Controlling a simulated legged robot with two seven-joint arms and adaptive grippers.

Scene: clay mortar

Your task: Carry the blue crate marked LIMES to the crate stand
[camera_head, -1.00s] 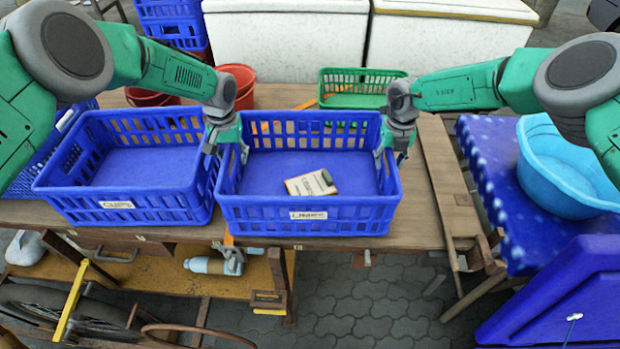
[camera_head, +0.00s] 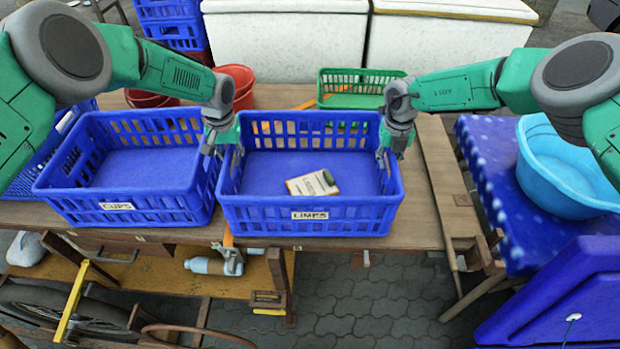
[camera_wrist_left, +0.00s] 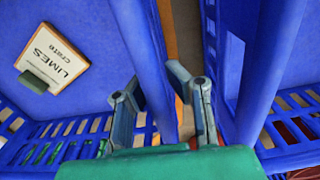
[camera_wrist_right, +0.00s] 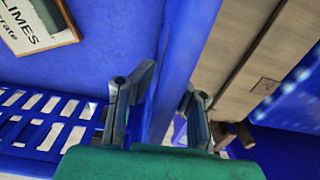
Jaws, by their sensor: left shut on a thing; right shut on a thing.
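The blue crate marked LIMES (camera_head: 308,228) sits on the wooden table, its label on the near wall. A card with a green clip (camera_head: 311,185) lies inside; in the left wrist view the card (camera_wrist_left: 52,62) reads "LIMES crate". My left gripper (camera_head: 222,146) is shut on the crate's left wall, one finger inside and one outside, in the gap beside the CUPS crate. My right gripper (camera_head: 388,152) is shut on the right wall; the right wrist view shows its fingers (camera_wrist_right: 158,108) astride that wall. No crate stand is clearly identifiable.
The blue crate marked CUPS (camera_head: 125,212) stands close on the left. A green basket (camera_head: 360,82) and red buckets (camera_head: 240,82) are behind. A light blue basin (camera_head: 565,165) stands on a blue spotted cloth at right. Bare wooden tabletop (camera_head: 425,215) shows right of the LIMES crate.

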